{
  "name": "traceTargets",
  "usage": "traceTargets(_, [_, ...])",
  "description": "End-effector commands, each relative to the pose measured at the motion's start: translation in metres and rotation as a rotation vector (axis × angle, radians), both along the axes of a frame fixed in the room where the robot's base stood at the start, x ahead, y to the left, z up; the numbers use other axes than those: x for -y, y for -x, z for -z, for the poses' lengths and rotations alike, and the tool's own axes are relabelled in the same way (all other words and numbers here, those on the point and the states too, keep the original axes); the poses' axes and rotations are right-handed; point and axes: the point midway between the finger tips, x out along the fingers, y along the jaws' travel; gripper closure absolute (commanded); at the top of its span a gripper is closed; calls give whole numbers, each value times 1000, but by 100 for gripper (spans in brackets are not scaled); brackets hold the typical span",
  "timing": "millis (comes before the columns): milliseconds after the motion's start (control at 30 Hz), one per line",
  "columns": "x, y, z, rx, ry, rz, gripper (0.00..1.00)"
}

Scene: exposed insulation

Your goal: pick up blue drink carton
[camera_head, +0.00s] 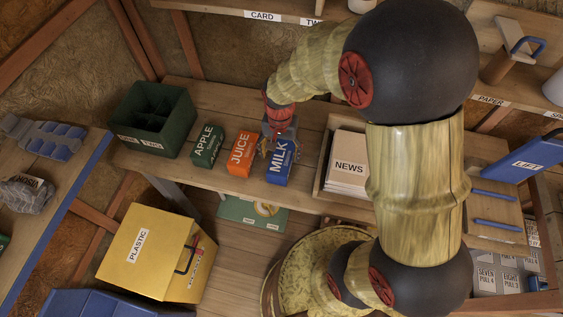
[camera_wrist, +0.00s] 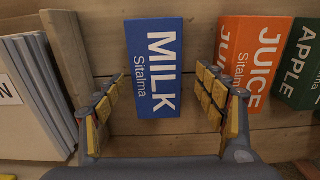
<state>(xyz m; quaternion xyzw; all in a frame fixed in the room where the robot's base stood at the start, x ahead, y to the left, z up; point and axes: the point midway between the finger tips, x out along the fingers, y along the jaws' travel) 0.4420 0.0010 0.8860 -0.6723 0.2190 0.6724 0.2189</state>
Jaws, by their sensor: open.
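The blue drink carton (camera_head: 280,164), labelled MILK, lies on the wooden shelf at the right end of a row of cartons. In the wrist view the blue carton (camera_wrist: 154,68) lies ahead, between the lines of my two yellow-padded fingers. My gripper (camera_head: 280,143) is over the far part of the carton in the head view. In the wrist view my gripper (camera_wrist: 162,100) is open, with a gap on each side of the carton. I cannot tell how far above it the fingertips are.
The orange JUICE carton (camera_head: 241,155) and green APPLE carton (camera_head: 207,146) lie to the left. A dark green divided bin (camera_head: 152,122) stands beyond them. A wooden tray (camera_head: 324,176) with NEWS papers (camera_head: 349,160) is close on the right. A yellow PLASTIC box (camera_head: 150,250) stands lower.

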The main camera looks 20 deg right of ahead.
Motion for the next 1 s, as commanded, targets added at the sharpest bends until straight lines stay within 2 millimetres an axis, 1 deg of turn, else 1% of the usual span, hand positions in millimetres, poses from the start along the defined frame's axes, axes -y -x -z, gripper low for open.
traceTargets(200, [3,6,31,-2,0,0,29])
traceTargets(333, [2,5,46,-1,0,-1,29])
traceTargets(400, [2,5,48,0,0,-1,29])
traceTargets(600, [2,4,47,0,0,-1,30])
traceTargets(1000, [2,5,47,0,0,-1,53])
